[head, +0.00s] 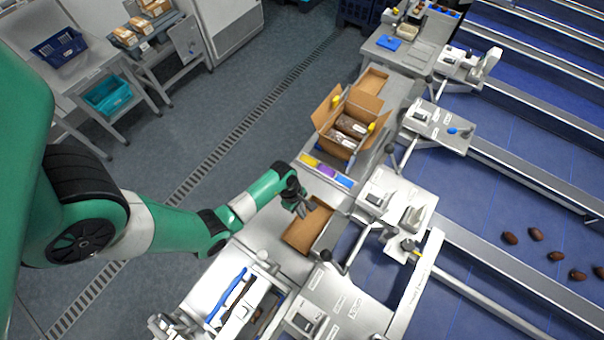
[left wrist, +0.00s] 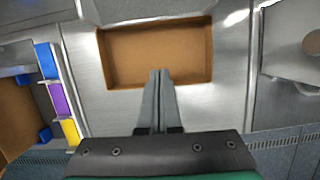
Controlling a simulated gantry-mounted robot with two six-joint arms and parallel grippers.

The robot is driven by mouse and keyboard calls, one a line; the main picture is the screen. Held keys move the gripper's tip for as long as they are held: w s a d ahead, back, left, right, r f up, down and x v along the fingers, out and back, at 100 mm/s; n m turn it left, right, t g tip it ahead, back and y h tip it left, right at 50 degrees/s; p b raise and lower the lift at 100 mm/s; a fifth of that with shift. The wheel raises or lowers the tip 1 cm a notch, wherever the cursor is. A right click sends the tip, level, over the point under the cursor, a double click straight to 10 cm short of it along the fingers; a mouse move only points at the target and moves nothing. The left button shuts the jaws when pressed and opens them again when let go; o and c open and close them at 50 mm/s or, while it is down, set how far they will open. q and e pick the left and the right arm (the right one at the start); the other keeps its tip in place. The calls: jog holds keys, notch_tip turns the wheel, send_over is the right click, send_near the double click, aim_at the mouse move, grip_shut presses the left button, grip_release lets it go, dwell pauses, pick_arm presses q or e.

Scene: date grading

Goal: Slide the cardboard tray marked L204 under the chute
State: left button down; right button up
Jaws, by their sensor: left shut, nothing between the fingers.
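An empty brown cardboard tray (head: 307,227) lies on the steel bench, just beyond my left gripper (head: 304,211). It also shows in the left wrist view (left wrist: 190,55), lying flat with its long side across the picture. My left gripper (left wrist: 160,80) is shut and empty. Its fingertips overlap the near wall of the tray in the picture; whether they touch it I cannot tell. I see no readable L204 mark on the tray. A chute-like steel part (left wrist: 130,8) is at the top of the left wrist view, beyond the tray. My right gripper is not in view.
An open cardboard box (head: 350,125) with packed goods stands farther up the bench. Yellow, purple and blue blocks (head: 327,171) sit between it and the tray. A steel station with a lever (head: 333,262) is close on the tray's right. Dark dates (head: 535,234) lie on the blue belt.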

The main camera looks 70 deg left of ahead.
pick_arm(q)
jog(key=s+a+b, duration=0.7)
jog(key=a, duration=0.2)
jog(key=b+x, duration=0.3)
jog(key=x, duration=0.6)
jog(key=shift+a+f, duration=0.1)
jog(key=shift+f, duration=0.35)
jog(key=shift+w+d+f, duration=0.1)
jog(key=shift+w+d, duration=0.55)
jog(key=shift+d, duration=0.2)
jog(key=shift+w+d, duration=0.7)
jog(key=shift+d, duration=0.1)
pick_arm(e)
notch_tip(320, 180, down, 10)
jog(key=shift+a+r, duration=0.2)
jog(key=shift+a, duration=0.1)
pick_arm(q)
jog(key=shift+p, duration=0.35)
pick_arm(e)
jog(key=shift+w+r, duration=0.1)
